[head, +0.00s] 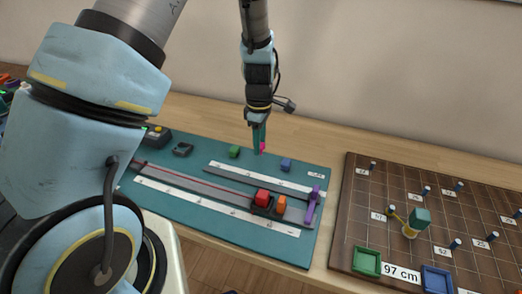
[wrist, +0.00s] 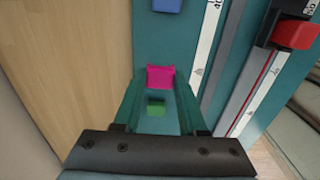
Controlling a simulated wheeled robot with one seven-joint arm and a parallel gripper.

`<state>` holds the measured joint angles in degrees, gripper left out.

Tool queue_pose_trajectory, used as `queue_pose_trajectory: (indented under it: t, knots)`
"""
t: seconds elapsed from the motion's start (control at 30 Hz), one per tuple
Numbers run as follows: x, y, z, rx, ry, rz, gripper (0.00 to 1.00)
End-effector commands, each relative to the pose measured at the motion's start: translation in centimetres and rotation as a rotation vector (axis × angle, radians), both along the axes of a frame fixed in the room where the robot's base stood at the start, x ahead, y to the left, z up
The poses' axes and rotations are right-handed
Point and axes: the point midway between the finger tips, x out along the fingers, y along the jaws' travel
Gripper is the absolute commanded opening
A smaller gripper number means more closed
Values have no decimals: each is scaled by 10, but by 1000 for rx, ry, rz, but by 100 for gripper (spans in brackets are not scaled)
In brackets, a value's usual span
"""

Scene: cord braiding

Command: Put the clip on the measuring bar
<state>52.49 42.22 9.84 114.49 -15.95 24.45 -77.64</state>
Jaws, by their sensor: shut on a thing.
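A small pink block, which looks like the clip, is between the fingertips of my gripper (head: 259,145). In the wrist view the pink clip (wrist: 160,77) sits between the two green fingers, and my gripper is shut on it. In the head view only a sliver of pink shows. The gripper points down above the back of the teal mat, between a green block (head: 234,152) and a blue block (head: 286,164). A grey bar with a white scale (head: 265,180), likely the measuring bar, lies in front of the gripper. The clip appears apart from it.
A longer grey rail (head: 190,181) carries a dark holder with a red block (head: 262,197) and an orange block (head: 281,206). A purple piece (head: 313,205) stands at the right end. A brown pegged board (head: 400,215) lies right. A dark box (head: 156,135) stands left.

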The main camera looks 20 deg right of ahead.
Motion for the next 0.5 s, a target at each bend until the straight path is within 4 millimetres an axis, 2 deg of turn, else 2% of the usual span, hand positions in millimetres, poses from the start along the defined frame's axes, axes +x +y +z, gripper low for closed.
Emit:
queue_pose_trajectory:
  t: [0.23, 0.5]
  knots:
    - [-1, 1, -32, 1, 3, 0, 0]
    - [0, 0, -37, 0, 0, 0, 0]
